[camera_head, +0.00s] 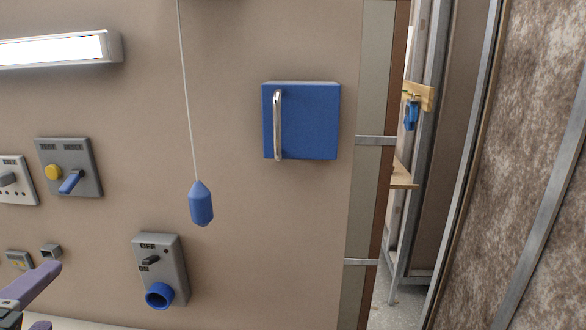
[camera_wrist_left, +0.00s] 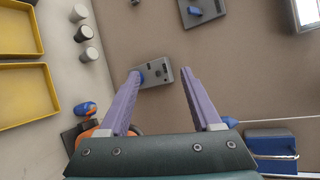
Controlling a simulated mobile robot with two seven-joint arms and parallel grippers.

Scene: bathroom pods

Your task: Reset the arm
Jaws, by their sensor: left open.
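My left gripper (camera_head: 48,295) shows at the lower left edge of the head view, with purple fingers. In the left wrist view, its two purple fingers (camera_wrist_left: 160,76) are spread apart, with nothing held between them. Beyond the fingertips is the grey ON/OFF switch box (camera_head: 160,268) with a blue ring (camera_head: 159,296); the box also shows in the left wrist view (camera_wrist_left: 160,72). How far the fingers are from the box is hard to tell. My right gripper is not in view.
A blue cabinet (camera_head: 310,120) with a metal handle and a hanging blue pull (camera_head: 201,204) are on the beige wall. A grey switch panel (camera_head: 70,168) is at left. Yellow trays (camera_wrist_left: 16,92) and small cups (camera_wrist_left: 84,33) sit on a pale surface. A gap opens at right.

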